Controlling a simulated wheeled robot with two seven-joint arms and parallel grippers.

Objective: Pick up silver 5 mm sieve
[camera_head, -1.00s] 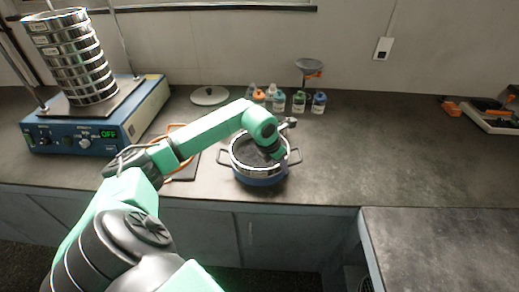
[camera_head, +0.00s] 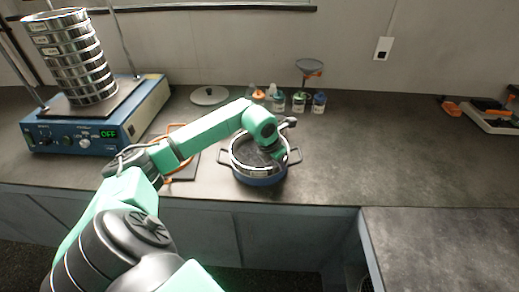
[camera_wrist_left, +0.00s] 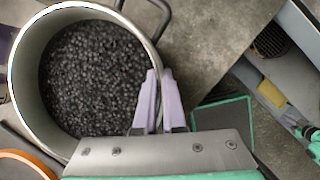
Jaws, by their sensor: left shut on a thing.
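A round silver sieve (camera_head: 245,169) sits at the top of a blue pot (camera_head: 258,181) with two side handles, near the counter's front edge. In the left wrist view the silver wall (camera_wrist_left: 27,90) surrounds dark granules. I cannot read a mesh size on it. My left gripper (camera_head: 274,154) reaches down at the right side of the ring. In the left wrist view its pale fingers (camera_wrist_left: 160,78) are shut on the silver rim. The ring's far side is partly hidden by my left arm. My right gripper is not in view.
A stack of silver sieves (camera_head: 75,60) stands on the blue shaker (camera_head: 95,125), whose display reads OFF. Several small bottles (camera_head: 298,102) and a funnel on a stand (camera_head: 309,67) are behind the pot. A round lid (camera_head: 209,96) lies behind my arm.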

